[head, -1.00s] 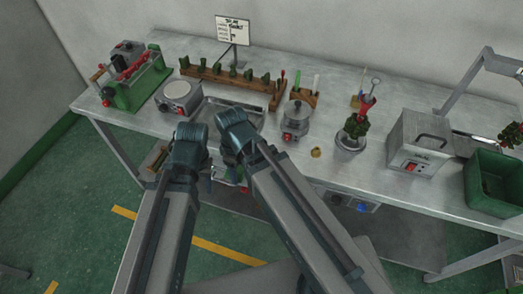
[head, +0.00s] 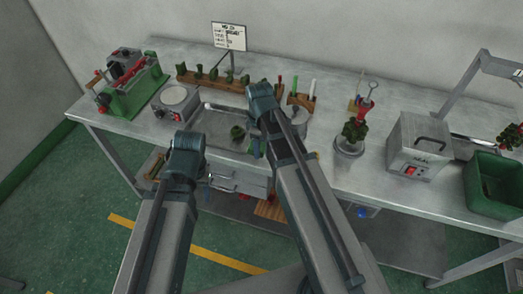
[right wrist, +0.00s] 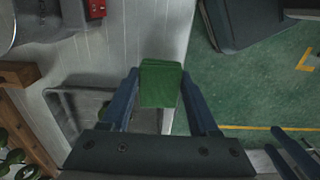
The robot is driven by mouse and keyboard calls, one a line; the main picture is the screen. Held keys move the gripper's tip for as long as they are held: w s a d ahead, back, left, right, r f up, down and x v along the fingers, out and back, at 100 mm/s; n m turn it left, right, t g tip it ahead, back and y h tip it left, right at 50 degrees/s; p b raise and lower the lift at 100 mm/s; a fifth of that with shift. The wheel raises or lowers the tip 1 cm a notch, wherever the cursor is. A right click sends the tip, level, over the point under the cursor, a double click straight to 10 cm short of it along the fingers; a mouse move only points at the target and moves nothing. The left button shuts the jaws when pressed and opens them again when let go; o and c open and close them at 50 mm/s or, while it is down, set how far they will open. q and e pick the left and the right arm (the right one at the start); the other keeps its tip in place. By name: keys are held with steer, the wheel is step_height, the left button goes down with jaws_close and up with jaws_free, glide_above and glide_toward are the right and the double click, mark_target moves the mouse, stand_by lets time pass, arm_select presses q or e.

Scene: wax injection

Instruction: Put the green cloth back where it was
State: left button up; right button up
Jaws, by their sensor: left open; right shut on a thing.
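The green cloth (right wrist: 160,83) shows in the right wrist view as a folded green block between the fingers of my right gripper (right wrist: 158,97), which is shut on it. The cloth is near the table's front edge, with the floor beyond it. In the head view my right gripper (head: 255,147) is by the front right part of the metal tray (head: 213,120), and its wrist hides much of it. My left gripper (head: 203,174) is open in front of the table, left of the drawers, with its fingers mostly hidden behind its own wrist.
A dark green piece (head: 237,133) lies in the tray. Drawers (head: 238,180) sit under the table's front edge. Table between is clear.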

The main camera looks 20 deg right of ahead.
mark_target(262, 151)
steer(key=f+b, duration=0.3)
steer(key=f, duration=0.1)
steer(key=shift+w+d+b, duration=0.4)
steer(key=shift+r, duration=0.2)
steer(key=shift+f, duration=0.1)
steer(key=o, duration=0.7)
steer(key=shift+f, duration=0.1)
steer(key=o, duration=0.5)
